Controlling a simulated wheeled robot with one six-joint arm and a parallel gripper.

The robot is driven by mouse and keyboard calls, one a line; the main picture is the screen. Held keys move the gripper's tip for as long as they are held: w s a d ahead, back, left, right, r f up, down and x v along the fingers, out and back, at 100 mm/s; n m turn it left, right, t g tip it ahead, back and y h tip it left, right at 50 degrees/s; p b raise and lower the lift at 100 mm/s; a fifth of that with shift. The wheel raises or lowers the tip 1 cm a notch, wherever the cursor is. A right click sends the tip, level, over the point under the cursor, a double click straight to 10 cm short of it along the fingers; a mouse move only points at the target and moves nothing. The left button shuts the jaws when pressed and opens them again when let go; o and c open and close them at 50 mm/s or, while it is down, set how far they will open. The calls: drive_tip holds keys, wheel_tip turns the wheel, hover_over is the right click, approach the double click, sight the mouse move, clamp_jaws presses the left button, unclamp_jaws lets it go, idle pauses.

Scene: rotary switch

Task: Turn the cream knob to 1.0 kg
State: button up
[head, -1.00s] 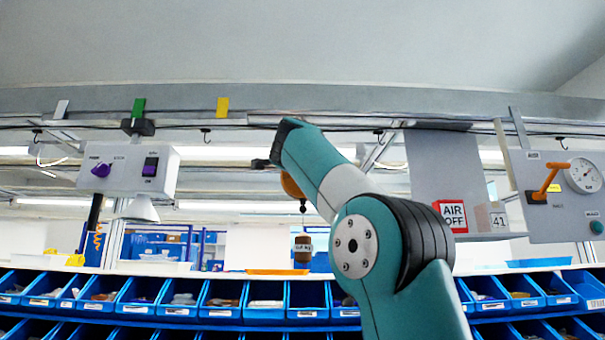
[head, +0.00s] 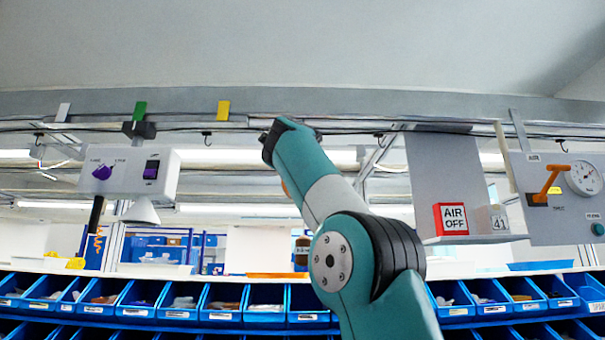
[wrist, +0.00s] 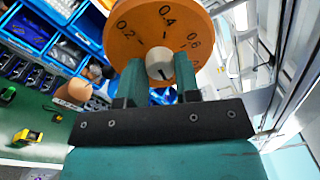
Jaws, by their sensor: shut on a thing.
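In the wrist view, the cream knob (wrist: 159,62) sits at the middle of a round orange dial (wrist: 120,40). A dark mark is on the lower part of the knob. My gripper (wrist: 160,77) is shut on the knob, one teal finger on each side. In the head view my arm hides the knob and gripper, and only a sliver of orange shows beside it (head: 285,188).
A brown weight hangs near the dial (wrist: 80,90), partly visible behind my arm in the head view (head: 301,248). A grey box with a purple knob (head: 103,172) is at left. A panel with an orange lever (head: 547,185) is at right. Blue bins (head: 180,300) line the bottom.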

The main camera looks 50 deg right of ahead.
drive_tip(key=shift+f, duration=0.1)
idle(0.4)
drive_tip(key=o, duration=0.9)
